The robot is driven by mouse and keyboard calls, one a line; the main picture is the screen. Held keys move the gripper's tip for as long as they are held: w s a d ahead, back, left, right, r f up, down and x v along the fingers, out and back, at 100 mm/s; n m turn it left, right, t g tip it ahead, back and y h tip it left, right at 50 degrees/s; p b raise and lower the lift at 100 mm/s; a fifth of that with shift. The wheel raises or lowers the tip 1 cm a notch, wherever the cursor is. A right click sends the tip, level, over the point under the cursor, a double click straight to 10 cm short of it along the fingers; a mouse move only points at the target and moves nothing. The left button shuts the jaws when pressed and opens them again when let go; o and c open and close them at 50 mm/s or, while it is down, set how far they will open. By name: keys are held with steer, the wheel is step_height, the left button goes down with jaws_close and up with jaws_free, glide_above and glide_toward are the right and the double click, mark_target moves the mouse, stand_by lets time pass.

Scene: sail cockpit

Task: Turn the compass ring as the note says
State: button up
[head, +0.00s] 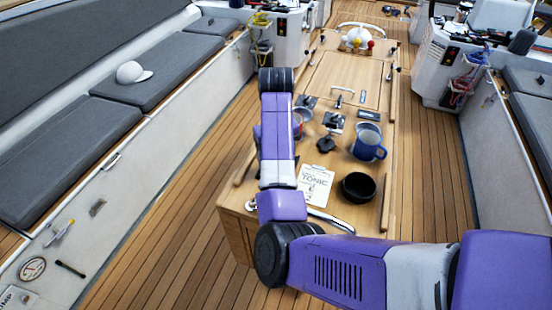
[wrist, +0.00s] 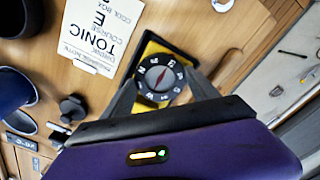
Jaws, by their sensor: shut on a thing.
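The compass (wrist: 160,72) shows in the wrist view, with a black lettered ring, a pale dial with a red needle and a yellow base. My gripper (wrist: 164,88) is shut on the compass ring, one grey finger on each side. My arm hides the compass and gripper in the head view. The white passage note (wrist: 103,40) lies beside the compass and shows upside down in the wrist view. Its large words read "TONIC" and "E", with "COURSE" and "COOL BOX" in smaller print. The note also shows in the head view (head: 316,184).
On the wooden table (head: 335,232) stand a black bowl (head: 358,187) and a blue mug (head: 369,146), with a small black object (head: 325,145) near the mug. Raised wooden rails edge the table. A cushioned bench with a white cap (head: 131,72) runs along the left.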

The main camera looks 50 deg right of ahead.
steer(key=shift+n, duration=0.3)
steer(key=o, duration=1.4)
steer(key=shift+w+r, duration=0.15)
steer(key=shift+r, duration=3.8)
